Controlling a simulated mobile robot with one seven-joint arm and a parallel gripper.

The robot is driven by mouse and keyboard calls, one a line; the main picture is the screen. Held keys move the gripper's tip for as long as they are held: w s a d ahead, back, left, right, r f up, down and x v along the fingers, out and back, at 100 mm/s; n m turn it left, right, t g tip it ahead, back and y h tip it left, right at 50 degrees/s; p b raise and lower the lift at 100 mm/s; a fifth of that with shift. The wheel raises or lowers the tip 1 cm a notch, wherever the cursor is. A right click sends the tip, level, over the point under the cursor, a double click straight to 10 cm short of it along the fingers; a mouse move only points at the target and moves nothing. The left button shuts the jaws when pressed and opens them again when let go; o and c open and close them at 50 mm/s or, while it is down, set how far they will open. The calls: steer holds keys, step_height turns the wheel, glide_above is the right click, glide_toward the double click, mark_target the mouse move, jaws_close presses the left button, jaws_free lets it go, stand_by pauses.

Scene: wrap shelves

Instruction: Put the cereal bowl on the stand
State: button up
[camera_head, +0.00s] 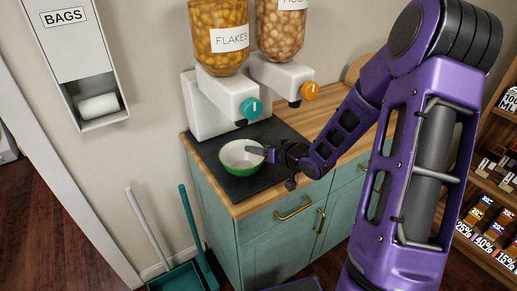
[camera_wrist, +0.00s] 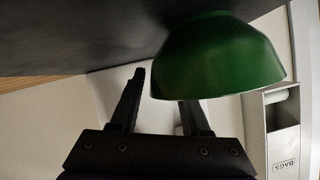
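The cereal bowl (camera_head: 239,157), green outside and white inside, is upright at the dark slab (camera_head: 243,188) on the counter, in front of the dispensers. In the wrist view, which is upside down, the bowl (camera_wrist: 215,62) has its base against the dark surface. My gripper (camera_head: 262,151) is at the bowl's right rim. In the wrist view my gripper's fingers (camera_wrist: 162,88) are apart; one is beside the bowl, and the other's tip is hidden behind it. I cannot tell whether either touches the rim. I cannot identify a separate stand.
Two cereal dispensers on white bases (camera_head: 222,98) stand behind the bowl. A teal cabinet (camera_head: 268,245) carries the wooden counter (camera_head: 333,147). A bags dispenser (camera_head: 78,60) hangs on the wall at left. A teal dustpan (camera_head: 180,277) is on the floor; shelves (camera_head: 492,185) are at right.

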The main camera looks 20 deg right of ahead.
steer(key=shift+s+d+r, duration=0.1)
steer(key=shift+r, duration=0.15)
steer(key=p+v, duration=0.3)
steer(key=v, duration=0.8)
steer(key=shift+s, duration=0.3)
steer(key=shift+d+r, duration=0.1)
steer(key=shift+d, duration=0.05)
